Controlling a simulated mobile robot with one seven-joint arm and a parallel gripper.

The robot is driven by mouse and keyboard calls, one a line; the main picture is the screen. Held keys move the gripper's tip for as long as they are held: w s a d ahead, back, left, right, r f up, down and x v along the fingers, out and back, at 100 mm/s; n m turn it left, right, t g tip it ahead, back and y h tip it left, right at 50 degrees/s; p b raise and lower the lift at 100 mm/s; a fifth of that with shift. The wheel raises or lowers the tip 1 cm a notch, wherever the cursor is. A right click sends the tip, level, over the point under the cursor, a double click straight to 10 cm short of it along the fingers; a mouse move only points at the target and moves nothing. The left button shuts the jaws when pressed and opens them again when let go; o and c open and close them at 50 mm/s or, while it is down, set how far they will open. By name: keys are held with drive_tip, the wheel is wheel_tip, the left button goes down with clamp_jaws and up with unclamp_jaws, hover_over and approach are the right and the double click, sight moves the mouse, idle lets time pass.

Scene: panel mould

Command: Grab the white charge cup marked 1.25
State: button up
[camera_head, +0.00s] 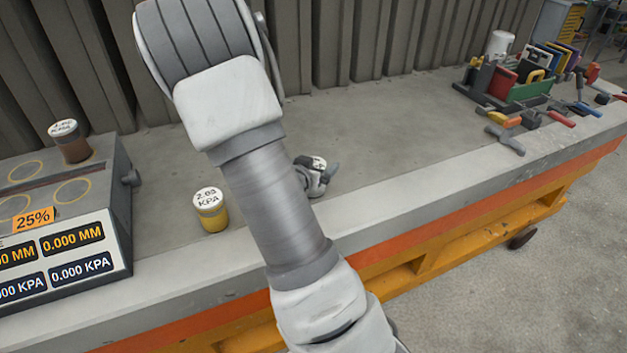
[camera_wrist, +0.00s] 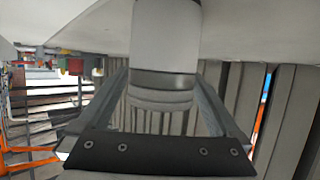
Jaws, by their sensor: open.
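A small cup with a white, dark-marked lid (camera_head: 317,162) stands on the bench, partly hidden by my arm. Its mark is too small to read, so I cannot confirm 1.25. In the wrist view, which looks upside down, a white cup (camera_wrist: 165,35) with a grey band fills the space at the fingertips. My gripper (camera_wrist: 163,85) is open, one finger on each side of the cup. I cannot tell whether either finger touches it. A yellow cup (camera_head: 210,210) with a white lid marked 2.03 KPA stands left of my arm. A brown cup (camera_head: 70,142) sits on the grey instrument.
The grey instrument (camera_head: 122,215) with readouts stands at the left of the concrete bench (camera_head: 400,130). A green tool tray (camera_head: 530,90), a white cylinder (camera_head: 500,43) and several clamps (camera_head: 505,138) lie at the right. Upright panels back the bench. Its middle right is clear.

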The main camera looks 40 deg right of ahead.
drive_tip(key=shift+w+d+f, duration=0.25)
drive_tip(key=shift+w+d, duration=0.05)
drive_tip(key=shift+d, duration=0.15)
drive_tip(key=shift+r, duration=0.1)
clamp_jaws()
